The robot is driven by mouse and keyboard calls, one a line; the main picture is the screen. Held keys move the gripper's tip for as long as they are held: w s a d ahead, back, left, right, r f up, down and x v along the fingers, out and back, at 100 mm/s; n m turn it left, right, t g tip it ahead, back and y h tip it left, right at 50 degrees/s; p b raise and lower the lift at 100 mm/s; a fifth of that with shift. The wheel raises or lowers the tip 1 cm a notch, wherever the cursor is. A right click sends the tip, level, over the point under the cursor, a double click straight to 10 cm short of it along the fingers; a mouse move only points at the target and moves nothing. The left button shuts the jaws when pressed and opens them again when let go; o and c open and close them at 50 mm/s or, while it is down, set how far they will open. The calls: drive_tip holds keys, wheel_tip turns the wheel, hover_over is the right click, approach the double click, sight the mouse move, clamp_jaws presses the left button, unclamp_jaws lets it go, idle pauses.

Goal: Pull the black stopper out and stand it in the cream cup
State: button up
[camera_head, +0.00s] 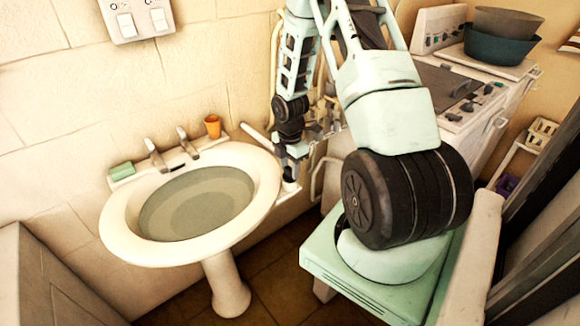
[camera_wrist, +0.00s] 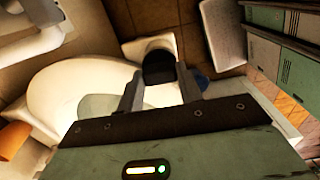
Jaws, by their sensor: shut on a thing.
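My gripper (camera_head: 291,162) points down at the right edge of the white washbasin (camera_head: 115,225). In the wrist view its two fingers (camera_wrist: 160,80) are closed on a black, rounded piece, which I take to be the black stopper (camera_wrist: 158,66). A pale, cream-white thing, apparently the cream cup (camera_head: 290,186), shows just below the fingers in the head view. In the wrist view a pale rim (camera_wrist: 133,48) shows behind the stopper. I cannot tell whether the stopper is inside the cup or above it. The basin holds grey-green water (camera_head: 195,203); its drain is not clearly visible.
An orange cup (camera_head: 212,126), two taps (camera_head: 155,155) and a green soap bar (camera_head: 121,171) are on the basin's back ledge. A cooker (camera_head: 450,90) with stacked bowls (camera_head: 500,45) stands at the right. A small blue thing (camera_wrist: 201,80) shows beside the right finger.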

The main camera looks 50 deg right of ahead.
sight(290, 169)
drive_tip(key=shift+f, duration=0.4)
drive_tip(key=o, duration=0.7)
wheel_tip(290, 169, up, 11)
drive_tip(key=p, duration=0.9)
idle(0.4)
